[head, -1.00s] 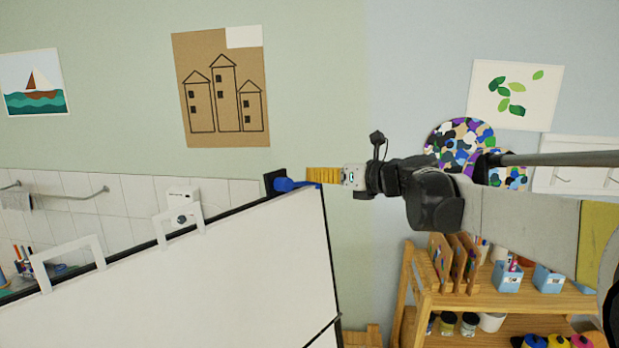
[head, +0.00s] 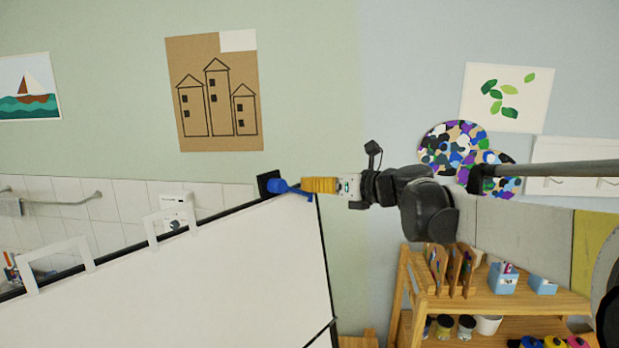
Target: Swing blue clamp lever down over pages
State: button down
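The blue clamp lever (head: 290,189) sits at the top right corner of the white board (head: 215,260), on a black mount (head: 267,183). It points to the right, roughly level. The large white sheet or pages cover the board's face. My gripper (head: 306,185), with yellow fingers, reaches in from the right. Its fingertips are at the lever's right end, touching it or very close. I cannot tell from this view whether the fingers are apart or closed on the lever.
Two white frame-shaped clips (head: 60,262) and (head: 169,226) straddle the board's top edge. A wooden shelf (head: 410,305) with jars and blue boxes (head: 503,279) stands below my arm at the right. Pictures hang on the wall behind. A towel rail (head: 60,202) is at the left.

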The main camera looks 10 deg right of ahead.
aim_at(298, 208)
jog(key=shift+f, duration=0.1)
jog(key=shift+s+a+f+b, duration=0.15)
jog(key=shift+s+f+b, duration=0.2)
jog(key=shift+f+b, duration=0.4)
jog(key=shift+f, duration=0.1)
jog(key=shift+s+a+f+b, duration=0.15)
jog(key=shift+s+f+b, duration=0.15)
jog(key=shift+f, duration=0.1)
jog(key=shift+s+a+f+b, duration=0.15)
jog(key=shift+f+b, duration=0.1)
jog(key=shift+f, duration=0.25)
jog(key=shift+s+a+f, duration=0.15)
jog(key=shift+s+a+f+b, duration=0.35)
jog(key=shift+s+f+b, duration=0.05)
jog(key=shift+f+b, duration=0.05)
